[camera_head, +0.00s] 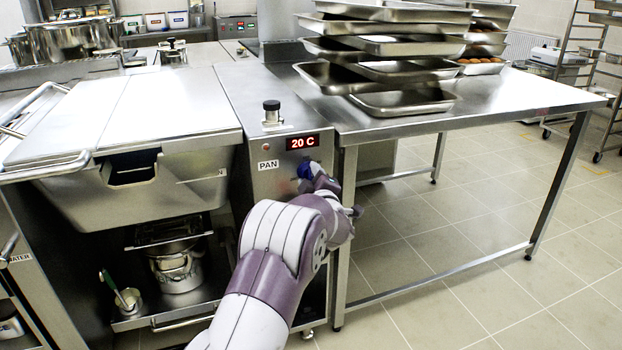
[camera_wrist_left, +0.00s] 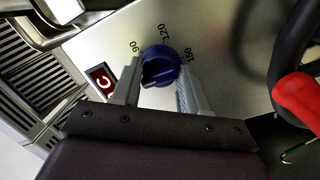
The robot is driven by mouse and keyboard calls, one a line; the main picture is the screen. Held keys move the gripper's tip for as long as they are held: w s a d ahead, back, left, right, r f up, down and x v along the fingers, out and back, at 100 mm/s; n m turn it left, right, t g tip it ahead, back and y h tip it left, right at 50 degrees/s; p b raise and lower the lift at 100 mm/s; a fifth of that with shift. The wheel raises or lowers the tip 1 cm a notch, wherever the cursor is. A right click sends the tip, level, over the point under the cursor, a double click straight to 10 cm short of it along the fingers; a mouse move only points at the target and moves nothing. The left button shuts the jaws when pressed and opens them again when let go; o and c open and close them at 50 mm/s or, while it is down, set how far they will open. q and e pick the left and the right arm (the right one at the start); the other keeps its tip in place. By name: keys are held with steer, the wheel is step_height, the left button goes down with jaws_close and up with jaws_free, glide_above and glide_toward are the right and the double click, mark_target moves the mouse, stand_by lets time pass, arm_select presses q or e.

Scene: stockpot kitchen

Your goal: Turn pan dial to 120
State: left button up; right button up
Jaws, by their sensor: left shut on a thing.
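The pan dial is a blue round knob (camera_wrist_left: 160,66) on a steel panel. The marks 90, 120 and 150 are printed around it in the left wrist view. In the head view the dial (camera_head: 306,169) shows only partly, below the red display (camera_head: 302,142) reading 20 C and beside the PAN label (camera_head: 268,165). My left gripper (camera_wrist_left: 158,80) is shut on the dial, one finger on each side. In the head view my left gripper (camera_head: 318,180) is largely hidden by its own wrist. I cannot tell which mark the dial points to. My right gripper is out of view.
A lidded steel pan unit (camera_head: 120,110) stands left of the panel. A steel table (camera_head: 480,105) with stacked trays (camera_head: 390,70) is at the right. A small black-topped knob (camera_head: 271,108) stands above the panel. Tiled floor under the table is open.

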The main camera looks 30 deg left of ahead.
arm_select(q)
steer(key=shift+p, duration=0.45)
steer(key=m+p, duration=0.3)
steer(key=p, duration=0.2)
steer(key=m+p, duration=0.2)
steer(key=p, duration=0.1)
steer(key=shift+r+m+g, duration=0.3)
steer(key=shift+r+g, duration=0.05)
steer(key=shift+g, duration=0.05)
steer(key=m+g+p, duration=0.1)
steer(key=m+p, duration=0.6)
steer(key=p, duration=0.2)
steer(key=shift+d+f, duration=0.1)
steer(key=m+g+p, duration=0.1)
steer(key=m+p, duration=0.2)
steer(key=m, duration=0.1)
steer(key=shift+y, duration=0.4)
steer(key=shift+f+m+p, duration=0.1)
steer(key=shift+m+p, duration=0.6)
steer(key=shift+m, duration=0.5)
steer(key=shift+w+f+m+g+p, duration=0.1)
steer(key=shift+m+g+p, duration=0.25)
steer(key=shift+m, duration=0.95)
steer(key=shift+y, duration=0.3)
